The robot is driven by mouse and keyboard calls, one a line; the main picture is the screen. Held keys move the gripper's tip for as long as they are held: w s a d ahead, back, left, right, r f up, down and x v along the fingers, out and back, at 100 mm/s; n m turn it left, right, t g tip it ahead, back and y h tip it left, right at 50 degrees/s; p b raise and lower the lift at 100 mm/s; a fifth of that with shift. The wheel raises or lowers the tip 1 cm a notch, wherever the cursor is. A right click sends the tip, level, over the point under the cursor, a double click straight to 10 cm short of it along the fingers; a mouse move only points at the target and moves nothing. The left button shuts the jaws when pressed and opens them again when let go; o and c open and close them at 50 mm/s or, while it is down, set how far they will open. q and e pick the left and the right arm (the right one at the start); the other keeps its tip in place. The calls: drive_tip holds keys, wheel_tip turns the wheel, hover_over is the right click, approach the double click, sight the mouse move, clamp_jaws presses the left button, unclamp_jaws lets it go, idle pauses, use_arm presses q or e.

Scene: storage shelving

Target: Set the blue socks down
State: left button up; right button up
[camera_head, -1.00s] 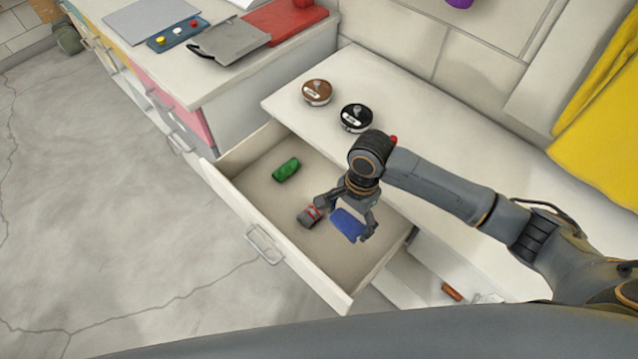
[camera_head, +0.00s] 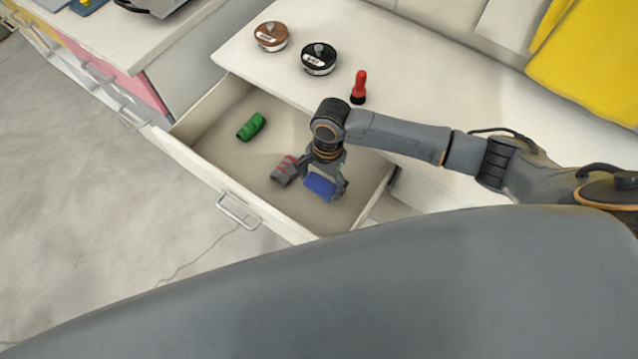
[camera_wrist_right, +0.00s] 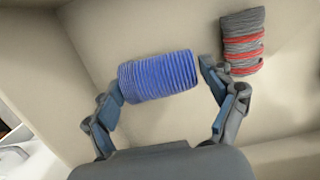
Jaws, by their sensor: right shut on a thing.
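The blue socks (camera_head: 320,187), a ribbed roll, are between the fingers of my right gripper (camera_head: 323,184), inside the open drawer (camera_head: 245,165). In the right wrist view the blue socks (camera_wrist_right: 158,77) sit across the fingertips of my right gripper (camera_wrist_right: 162,85), which is shut on them. The drawer floor is close below; I cannot tell whether the socks touch it. My left gripper is not in view.
Grey socks with red stripes (camera_head: 284,171) lie in the drawer just left of my gripper, and green socks (camera_head: 251,126) lie farther left. A brown-lidded round container (camera_head: 271,36), a black one (camera_head: 319,59) and a red-and-black object (camera_head: 359,88) stand on the counter (camera_head: 420,75).

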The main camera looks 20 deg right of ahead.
sight(321, 188)
drive_tip(key=shift+f, duration=1.85)
drive_tip(key=o, duration=1)
drive_tip(key=shift+f, duration=0.1)
drive_tip(key=r, duration=0.4)
drive_tip(key=d+r, duration=0.1)
drive_tip(key=r, duration=0.3)
drive_tip(key=w+r, duration=0.1)
drive_tip(key=r, duration=0.3)
drive_tip(key=shift+w+d+r, duration=0.1)
drive_tip(key=shift+d, duration=0.15)
